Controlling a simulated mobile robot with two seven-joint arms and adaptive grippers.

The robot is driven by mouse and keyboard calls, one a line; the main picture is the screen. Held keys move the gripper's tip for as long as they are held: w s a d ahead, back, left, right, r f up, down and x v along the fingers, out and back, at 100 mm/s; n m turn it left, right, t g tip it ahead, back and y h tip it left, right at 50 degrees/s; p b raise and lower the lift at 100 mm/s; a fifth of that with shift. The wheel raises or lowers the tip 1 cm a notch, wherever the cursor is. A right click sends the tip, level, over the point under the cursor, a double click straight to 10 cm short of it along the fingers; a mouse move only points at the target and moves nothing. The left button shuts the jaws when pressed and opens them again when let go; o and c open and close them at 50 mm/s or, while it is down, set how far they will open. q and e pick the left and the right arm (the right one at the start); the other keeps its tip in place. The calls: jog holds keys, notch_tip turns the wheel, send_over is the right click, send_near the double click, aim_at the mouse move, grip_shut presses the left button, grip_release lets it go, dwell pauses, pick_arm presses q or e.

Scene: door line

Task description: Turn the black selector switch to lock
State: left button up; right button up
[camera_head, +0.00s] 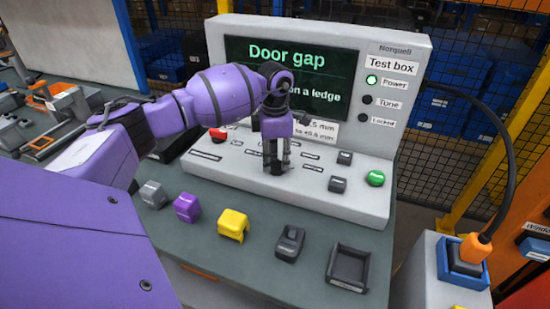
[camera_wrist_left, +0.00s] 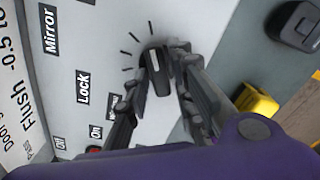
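The black selector switch (camera_wrist_left: 158,74) is a knob with a pale mark on the white sloped panel, with tick marks around it. In the left wrist view, the labels Mirror (camera_wrist_left: 48,28) and Lock (camera_wrist_left: 83,87) lie to its left; another label is partly hidden by a finger. My left gripper (camera_head: 276,168) points down at the panel of the test box (camera_head: 330,193) and hides the switch in the head view. In the left wrist view, its fingers (camera_wrist_left: 157,80) stand apart on either side of the switch; whether they touch it is unclear. My right gripper is out of view.
A red button (camera_head: 218,133) and a green button (camera_head: 375,178) flank the panel. The Power lamp (camera_head: 372,80) is green; the Locked lamp (camera_head: 363,118) is dark. A purple block (camera_head: 187,207), a yellow block (camera_head: 233,225) and a black tray (camera_head: 348,267) lie in front.

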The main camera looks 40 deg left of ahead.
pick_arm(q)
grip_shut()
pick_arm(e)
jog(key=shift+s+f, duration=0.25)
